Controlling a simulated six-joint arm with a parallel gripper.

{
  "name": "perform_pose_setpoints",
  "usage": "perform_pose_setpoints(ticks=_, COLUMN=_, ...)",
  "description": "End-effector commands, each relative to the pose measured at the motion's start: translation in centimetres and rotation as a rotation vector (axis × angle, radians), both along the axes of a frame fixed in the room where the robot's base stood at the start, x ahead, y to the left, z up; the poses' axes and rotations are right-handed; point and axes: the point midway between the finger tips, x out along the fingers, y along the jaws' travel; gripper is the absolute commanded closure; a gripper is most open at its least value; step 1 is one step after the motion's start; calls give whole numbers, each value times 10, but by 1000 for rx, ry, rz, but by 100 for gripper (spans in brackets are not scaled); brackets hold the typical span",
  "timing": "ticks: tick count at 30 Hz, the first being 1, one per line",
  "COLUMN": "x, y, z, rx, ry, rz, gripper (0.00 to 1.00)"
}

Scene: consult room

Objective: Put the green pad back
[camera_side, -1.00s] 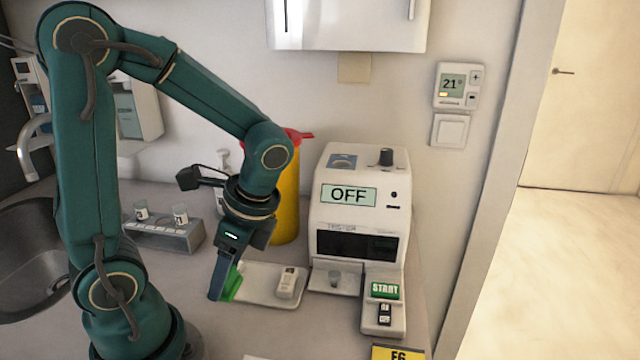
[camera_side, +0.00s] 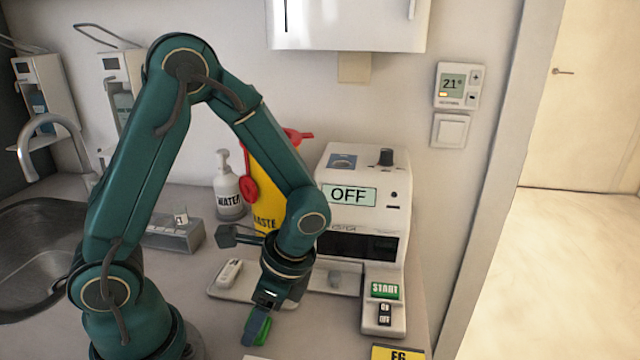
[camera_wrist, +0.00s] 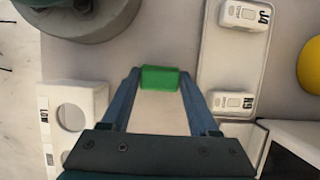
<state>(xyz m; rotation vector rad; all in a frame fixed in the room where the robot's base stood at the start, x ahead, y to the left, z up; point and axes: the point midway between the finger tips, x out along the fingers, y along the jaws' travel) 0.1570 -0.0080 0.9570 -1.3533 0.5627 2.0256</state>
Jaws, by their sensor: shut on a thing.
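The green pad (camera_side: 264,331) is between the fingertips of my gripper (camera_side: 256,327), which points down in front of the white tray. In the wrist view the green pad (camera_wrist: 160,78) spans the gap between the two blue fingers of my gripper (camera_wrist: 160,82), with both tips against its ends. The pad looks held over the pale counter; I cannot tell how high. The white tray (camera_side: 217,291) holds a small white device (camera_side: 229,272); the wrist view shows two labelled white devices on it, the upper one (camera_wrist: 243,14) and the lower one (camera_wrist: 233,101).
A white machine (camera_side: 362,168) reading OFF stands to the right, with a green START button (camera_side: 385,290). Behind are a yellow waste bin (camera_side: 268,207) and a WATER bottle (camera_side: 228,190). A white holder marked LOW (camera_wrist: 90,95) lies left in the wrist view.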

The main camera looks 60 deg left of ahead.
Motion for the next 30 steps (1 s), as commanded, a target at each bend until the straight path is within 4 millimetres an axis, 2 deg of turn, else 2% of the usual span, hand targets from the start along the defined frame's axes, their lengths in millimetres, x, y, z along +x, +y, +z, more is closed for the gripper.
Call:
perform_pose_setpoints(ticks=5, x=0, y=0, z=-3, rx=0, ry=2, rz=-1, gripper=91)
perform_pose_setpoints(ticks=6, x=0, y=0, z=-4, rx=0, ry=1, rz=-1, gripper=35)
perform_pose_setpoints(ticks=8, x=0, y=0, z=-3, rx=0, ry=0, rz=0, gripper=12)
perform_pose_setpoints(ticks=9, x=0, y=0, z=-3, rx=0, ry=0, rz=0, gripper=9)
perform_pose_setpoints(ticks=18, x=0, y=0, z=-2, rx=0, ry=0, rz=0, gripper=9)
perform_pose_setpoints(ticks=22, x=3, y=-1, z=5, rx=0, ry=-6, rz=-1, gripper=9)
perform_pose_setpoints(ticks=26, x=9, y=-7, z=23, rx=0, ry=-10, rz=-2, gripper=9)
perform_pose_setpoints(ticks=30, x=17, y=-14, z=50, rx=-1, ry=-10, rz=-3, gripper=9)
